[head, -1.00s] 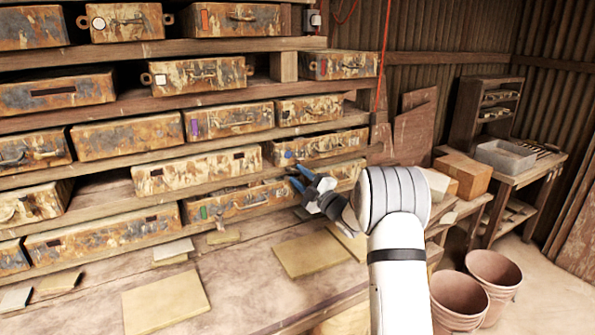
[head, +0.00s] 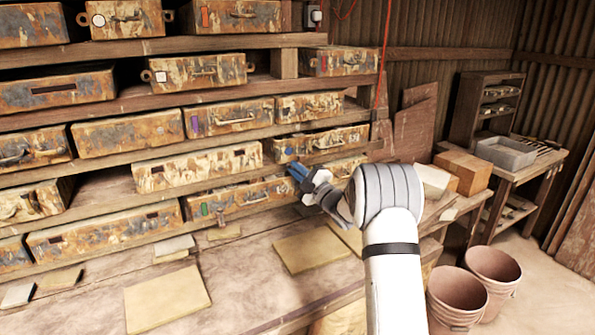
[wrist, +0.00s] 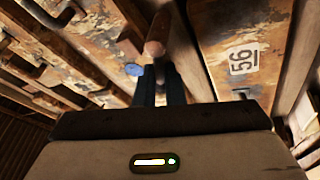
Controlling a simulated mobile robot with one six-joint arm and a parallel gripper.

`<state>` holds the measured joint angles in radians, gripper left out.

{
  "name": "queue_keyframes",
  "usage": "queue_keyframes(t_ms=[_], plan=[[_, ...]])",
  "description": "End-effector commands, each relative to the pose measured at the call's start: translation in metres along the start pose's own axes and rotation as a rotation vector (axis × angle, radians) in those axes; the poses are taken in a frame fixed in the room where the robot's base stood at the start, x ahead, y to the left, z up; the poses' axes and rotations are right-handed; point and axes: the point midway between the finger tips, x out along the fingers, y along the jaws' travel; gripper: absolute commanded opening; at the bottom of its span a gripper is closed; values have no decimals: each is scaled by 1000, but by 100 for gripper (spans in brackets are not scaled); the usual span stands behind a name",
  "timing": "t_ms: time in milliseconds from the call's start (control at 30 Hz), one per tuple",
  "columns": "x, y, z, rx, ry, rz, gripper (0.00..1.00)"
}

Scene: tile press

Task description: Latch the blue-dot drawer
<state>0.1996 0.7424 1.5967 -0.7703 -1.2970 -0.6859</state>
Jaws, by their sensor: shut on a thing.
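The blue-dot drawer (head: 345,139) is a rusty, patchy metal drawer at the right of a middle shelf, with a blue dot near its left end and a handle on its front. The blue dot (wrist: 134,69) also shows in the wrist view, left of the fingers. My gripper (head: 296,171) is just below the dot end of the drawer front in the head view. In the wrist view its dark fingers (wrist: 160,88) are closed on a rounded brown peg (wrist: 156,42). What the peg is fixed to is partly hidden.
Similar drawers fill the shelves around, including a green-marked drawer (head: 240,199) just below. A label reading 56 (wrist: 243,60) is right of the fingers. Flat tiles (head: 167,299) lie on the bench. Buckets (head: 492,273) stand at the right.

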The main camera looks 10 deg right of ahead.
Motion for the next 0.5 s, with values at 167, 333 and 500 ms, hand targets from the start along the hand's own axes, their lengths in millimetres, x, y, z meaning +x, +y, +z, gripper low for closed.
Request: queue_keyframes(t_ms=[167,333,500], plan=[[0,-2,0,13,-2,5,0],[-1,-2,2,96,-20,37,0],[0,3,2,191,-39,73,0]])
